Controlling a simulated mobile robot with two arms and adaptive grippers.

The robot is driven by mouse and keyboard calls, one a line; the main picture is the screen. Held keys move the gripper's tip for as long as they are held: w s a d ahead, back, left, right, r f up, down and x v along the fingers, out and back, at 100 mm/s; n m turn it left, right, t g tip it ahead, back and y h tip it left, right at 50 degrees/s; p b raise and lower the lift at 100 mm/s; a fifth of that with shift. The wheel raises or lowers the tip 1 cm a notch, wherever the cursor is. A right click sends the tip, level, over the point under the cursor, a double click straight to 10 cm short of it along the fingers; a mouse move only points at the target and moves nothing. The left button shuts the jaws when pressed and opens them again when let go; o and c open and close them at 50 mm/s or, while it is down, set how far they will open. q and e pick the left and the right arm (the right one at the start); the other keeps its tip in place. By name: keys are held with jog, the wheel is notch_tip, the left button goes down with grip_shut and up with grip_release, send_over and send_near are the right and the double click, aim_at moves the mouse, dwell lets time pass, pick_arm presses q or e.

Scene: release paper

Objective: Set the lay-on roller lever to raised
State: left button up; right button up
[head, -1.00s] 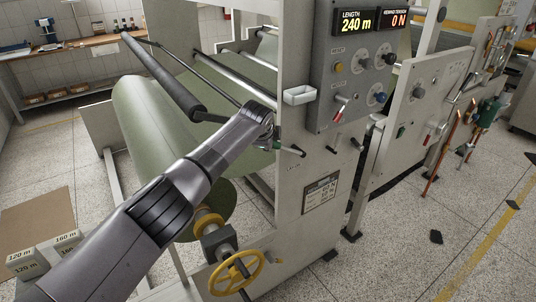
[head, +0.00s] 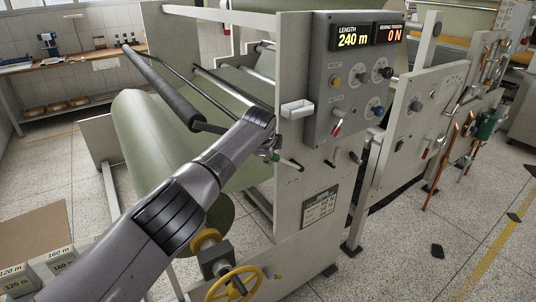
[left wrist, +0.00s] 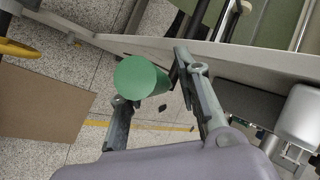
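The lay-on roller lever (head: 291,164) is a short dark handle on the machine's side panel, above a small label too small to read clearly. In the left wrist view a green round knob (left wrist: 140,78) faces the camera between the fingers. My left gripper (head: 268,148) is at the panel beside the lever. In the left wrist view its fingers (left wrist: 150,82) stand apart on both sides of the knob; firm contact is not clear. The fingertips are partly hidden behind the knob and, in the head view, behind the wrist. My right gripper is not in view.
A control panel (head: 350,85) with knobs and a display reading 240 m and 0 N is above right. A yellow handwheel (head: 235,284) stands below.

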pick_arm(q)
jog(key=shift+o, duration=1.1)
jog(key=shift+d, duration=0.15)
jog(key=shift+s, duration=0.1)
jog(key=shift+s+r, duration=0.3)
jog(key=shift+r, duration=0.15)
jog(key=shift+s+a+r, duration=0.25)
jog(key=shift+s+r, duration=0.2)
jog(key=v, duration=0.9)
jog(key=shift+s+r, duration=0.15)
jog(key=shift+r, duration=0.1)
jog(key=shift+d, duration=0.1)
